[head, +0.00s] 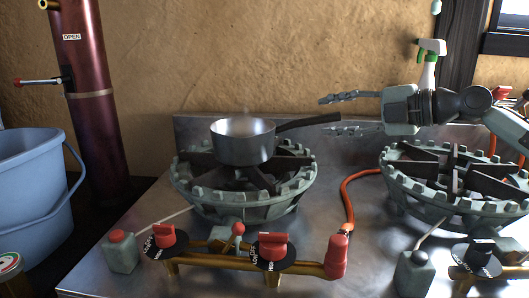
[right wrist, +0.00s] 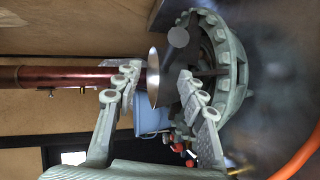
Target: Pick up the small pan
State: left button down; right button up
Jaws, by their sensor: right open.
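The small pan (head: 243,146) is a grey metal saucepan standing upright on the left burner (head: 245,196) in the head view. Its dark handle (head: 308,122) points right, towards my right gripper (head: 325,115). My right gripper is open and empty, its fingers pointing left. One finger appears above the handle's end and the other below it; whether they touch it I cannot tell. In the right wrist view the pan's bright rim (right wrist: 153,80) shows edge-on beyond the spread fingertips (right wrist: 158,83). My left gripper is not in view.
A second burner (head: 455,180) stands empty at the right. A spray bottle (head: 430,68) is behind my right gripper. A blue bucket (head: 35,190) and a red cylinder (head: 95,95) stand at the left.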

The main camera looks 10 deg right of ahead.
aim_at(310, 121)
jog(key=p+x, duration=0.1)
jog(key=x, duration=0.2)
jog(key=shift+a+f, duration=0.2)
jog(key=x, duration=0.4)
jog(key=shift+w+f+p, duration=0.1)
jog(key=shift+f+p, duration=0.3)
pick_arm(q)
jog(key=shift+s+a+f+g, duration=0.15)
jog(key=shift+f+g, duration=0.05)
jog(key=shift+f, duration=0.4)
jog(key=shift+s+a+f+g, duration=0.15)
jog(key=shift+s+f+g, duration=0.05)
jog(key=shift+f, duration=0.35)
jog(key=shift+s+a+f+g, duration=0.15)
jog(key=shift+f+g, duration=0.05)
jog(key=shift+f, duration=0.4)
pick_arm(e)
grip_shut()
jog(key=shift+r, duration=0.1)
